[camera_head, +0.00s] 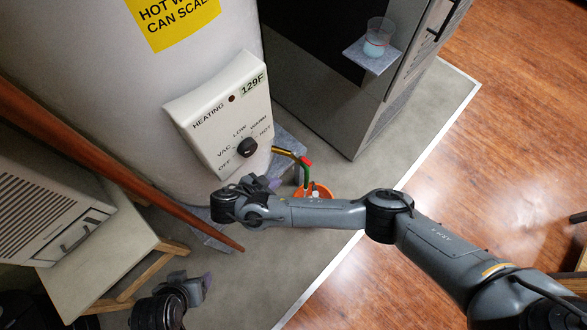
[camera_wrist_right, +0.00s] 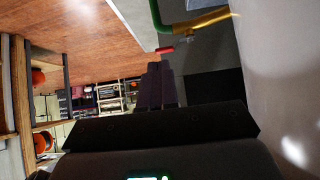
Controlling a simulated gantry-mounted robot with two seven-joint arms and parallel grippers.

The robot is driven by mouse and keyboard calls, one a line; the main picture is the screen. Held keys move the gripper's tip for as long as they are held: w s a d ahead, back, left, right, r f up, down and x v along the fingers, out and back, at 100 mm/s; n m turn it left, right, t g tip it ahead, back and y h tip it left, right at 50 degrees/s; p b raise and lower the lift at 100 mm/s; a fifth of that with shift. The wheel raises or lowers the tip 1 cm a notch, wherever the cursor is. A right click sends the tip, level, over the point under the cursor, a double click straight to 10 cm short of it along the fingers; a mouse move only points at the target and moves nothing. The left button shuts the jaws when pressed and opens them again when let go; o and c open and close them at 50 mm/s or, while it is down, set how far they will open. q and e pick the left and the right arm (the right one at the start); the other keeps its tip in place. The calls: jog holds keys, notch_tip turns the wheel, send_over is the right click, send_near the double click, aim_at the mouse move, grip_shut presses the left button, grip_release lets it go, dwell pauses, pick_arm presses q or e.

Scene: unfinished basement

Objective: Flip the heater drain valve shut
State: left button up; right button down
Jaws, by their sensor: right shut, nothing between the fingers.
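The water heater (camera_head: 215,60) is a large white tank with a control panel at its front. The brass drain valve (camera_head: 283,151) sticks out low beside the panel, with a red lever (camera_head: 305,160) at its end and a green hose (camera_head: 306,178) running down. In the right wrist view the red lever (camera_wrist_right: 165,50) lies just beyond my fingertips, under the brass pipe (camera_wrist_right: 208,22); contact cannot be told. My right gripper (camera_wrist_right: 156,78) is shut and empty. In the head view it (camera_head: 262,183) is below the panel. My left gripper (camera_head: 203,284) is at bottom left, its jaw state unclear.
An orange bucket (camera_head: 322,190) stands under the hose, partly hidden by my right arm. A dark cabinet (camera_head: 340,110) with a cup (camera_head: 377,40) on a small shelf stands right. A brown pole (camera_head: 120,165) slants across the left, beside a bench (camera_head: 95,240). Wood floor is open right.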

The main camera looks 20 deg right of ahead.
aim_at(301, 158)
pick_arm(q)
jog(key=shift+r+p, duration=0.5)
jog(key=shift+r, duration=0.05)
pick_arm(e)
jog(key=d+r+x, duration=0.1)
jog(key=r+x, duration=0.1)
jog(key=x, duration=1.1)
jog(key=shift+w+d, duration=0.3)
jog(key=shift+w, duration=0.05)
